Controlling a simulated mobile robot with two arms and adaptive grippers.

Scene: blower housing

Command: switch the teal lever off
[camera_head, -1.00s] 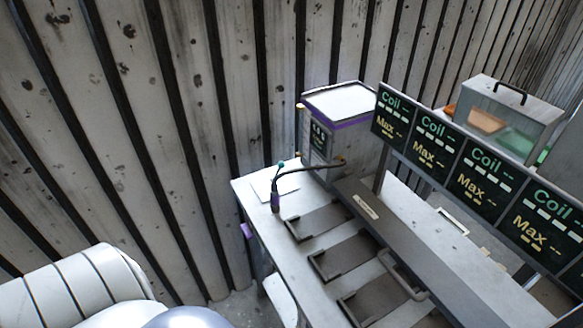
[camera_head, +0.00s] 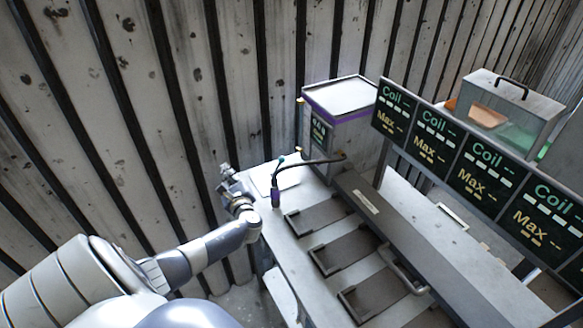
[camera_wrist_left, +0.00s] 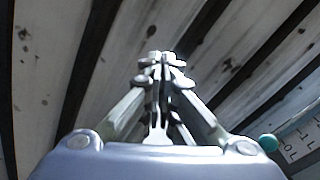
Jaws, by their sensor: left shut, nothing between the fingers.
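The teal lever shows as a small round teal knob (camera_head: 281,158) at the back left end of the workbench, just left of the grey box with the purple band. In the left wrist view the teal knob (camera_wrist_left: 267,142) is at the lower right, apart from the fingers. My left gripper (camera_head: 224,170) is to the left of the knob, beside the bench's left edge, and pointing up. In the left wrist view its fingers (camera_wrist_left: 160,60) are shut with nothing between them. The lever's base is too small to make out. My right gripper is not in view.
A purple-handled tool (camera_head: 275,197) with a dark cable stands near the knob. The workbench (camera_head: 290,245) carries several dark trays. A grey box (camera_head: 340,112) stands behind, and dark display panels (camera_head: 470,160) are at the right. A corrugated wall (camera_head: 150,110) is close behind my left gripper.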

